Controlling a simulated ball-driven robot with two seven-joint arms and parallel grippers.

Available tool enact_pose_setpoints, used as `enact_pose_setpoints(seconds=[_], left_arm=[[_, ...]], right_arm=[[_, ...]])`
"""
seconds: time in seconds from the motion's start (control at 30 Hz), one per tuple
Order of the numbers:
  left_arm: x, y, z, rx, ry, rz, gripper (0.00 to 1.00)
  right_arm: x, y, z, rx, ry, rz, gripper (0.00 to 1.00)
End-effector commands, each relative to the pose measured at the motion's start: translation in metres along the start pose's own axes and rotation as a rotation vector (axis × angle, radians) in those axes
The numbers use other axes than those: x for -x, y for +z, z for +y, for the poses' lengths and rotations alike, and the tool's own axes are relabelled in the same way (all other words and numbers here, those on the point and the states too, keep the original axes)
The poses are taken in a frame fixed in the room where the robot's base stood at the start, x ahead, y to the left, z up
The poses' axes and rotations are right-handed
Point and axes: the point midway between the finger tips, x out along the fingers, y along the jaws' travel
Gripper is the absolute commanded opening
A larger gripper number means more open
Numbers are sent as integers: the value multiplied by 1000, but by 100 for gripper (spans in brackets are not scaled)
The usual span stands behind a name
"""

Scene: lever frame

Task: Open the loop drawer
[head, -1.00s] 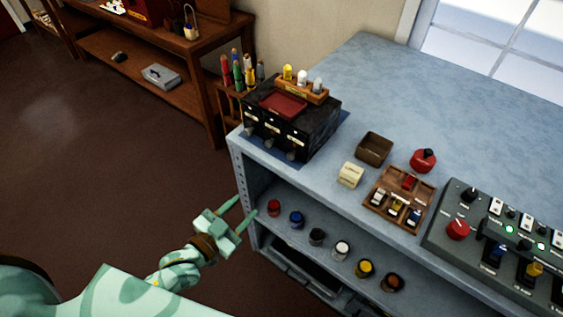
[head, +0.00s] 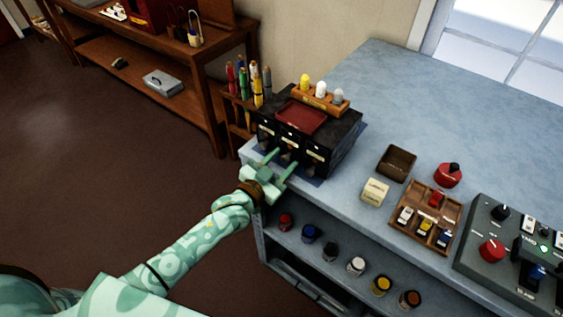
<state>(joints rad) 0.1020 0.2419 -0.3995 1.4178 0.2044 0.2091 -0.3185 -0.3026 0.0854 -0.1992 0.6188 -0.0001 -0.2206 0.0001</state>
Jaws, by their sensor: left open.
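A black drawer cabinet (head: 338,135) stands at the left end of the blue-grey bench, its drawer fronts facing me and small pulls hanging low on them. I cannot read the labels, so I cannot tell which is the loop drawer. My left gripper (head: 281,161) is open, its two fingers pointing at the lower part of the drawer fronts. The fingers partly cover the fronts and pulls there. I cannot tell whether they touch anything. No drawer shows as pulled out. My right gripper is not in view.
A red tray (head: 301,118) and a wooden rack (head: 320,97) of small bottles top the cabinet. Markers (head: 267,82) stand behind it to the left. A brown box (head: 397,163) and cream block (head: 375,192) stand to the right. Jars line the shelf below.

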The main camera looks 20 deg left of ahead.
Motion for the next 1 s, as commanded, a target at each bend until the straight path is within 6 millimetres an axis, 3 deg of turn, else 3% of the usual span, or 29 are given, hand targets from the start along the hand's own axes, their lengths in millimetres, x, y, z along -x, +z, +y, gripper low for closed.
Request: enact_pose_setpoints(seconds=[0.27, 0.4, 0.43, 0.63, 0.9, 1.0], left_arm=[[-2, 0, 0, 0, 0, 0, 43], [-1, 0, 0, 0, 0, 0, 4], [-1, 0, 0, 0, 0, 0, 0], [7, -1, 0, -2, 0, -3, 0], [65, -3, -1, -2, 1, -6, 0], [78, -2, -1, -1, 0, -4, 0]], right_arm=[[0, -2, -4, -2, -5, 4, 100], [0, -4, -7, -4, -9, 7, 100], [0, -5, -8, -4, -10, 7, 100], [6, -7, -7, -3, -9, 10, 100], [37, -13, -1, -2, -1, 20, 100], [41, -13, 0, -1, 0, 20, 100]])
